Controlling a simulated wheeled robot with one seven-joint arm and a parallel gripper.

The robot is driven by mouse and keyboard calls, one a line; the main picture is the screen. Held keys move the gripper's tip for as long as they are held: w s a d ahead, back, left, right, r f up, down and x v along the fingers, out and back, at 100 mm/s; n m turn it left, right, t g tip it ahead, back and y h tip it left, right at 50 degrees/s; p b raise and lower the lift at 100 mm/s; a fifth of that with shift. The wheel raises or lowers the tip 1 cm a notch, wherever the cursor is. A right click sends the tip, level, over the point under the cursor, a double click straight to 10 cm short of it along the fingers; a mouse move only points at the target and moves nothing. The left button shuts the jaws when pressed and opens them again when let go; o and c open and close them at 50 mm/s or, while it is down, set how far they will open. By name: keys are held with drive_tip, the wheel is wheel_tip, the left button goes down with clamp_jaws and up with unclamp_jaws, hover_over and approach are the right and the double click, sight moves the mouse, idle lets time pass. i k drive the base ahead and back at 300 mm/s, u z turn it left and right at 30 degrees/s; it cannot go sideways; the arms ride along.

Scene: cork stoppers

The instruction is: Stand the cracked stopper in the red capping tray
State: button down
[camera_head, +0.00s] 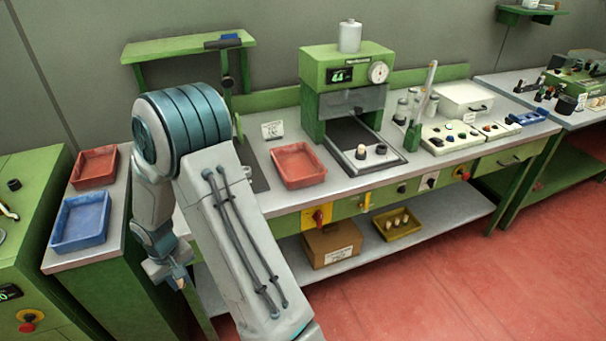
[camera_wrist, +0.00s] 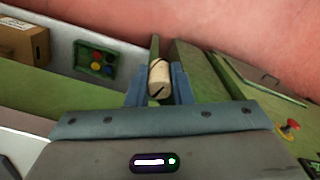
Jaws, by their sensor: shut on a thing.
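My gripper (camera_head: 178,280) hangs low in front of the left end of the bench, beside the cabinet with the trays. In the wrist view my gripper (camera_wrist: 158,82) has its blue fingers shut on a pale cork stopper (camera_wrist: 159,77). Dark crack-like lines run across the stopper's side. In the head view the held stopper is too small to make out clearly. One empty red tray (camera_head: 298,164) lies on the bench, left of the green press. Another empty red tray (camera_head: 96,168) lies on the left cabinet. I cannot tell which is the capping tray.
A blue tray (camera_head: 80,220) lies in front of the left red tray. The green press (camera_head: 346,75) has a pale stopper (camera_head: 361,152) and dark pieces on its plate. A yellow tray (camera_head: 397,233) with several stoppers and a cardboard box (camera_head: 331,243) stand on the lower shelf.

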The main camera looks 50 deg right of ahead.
sight(301, 175)
drive_tip(key=k, duration=0.55)
drive_tip(key=z, duration=0.95)
drive_tip(key=i, duration=0.2)
drive_tip(key=u, duration=0.05)
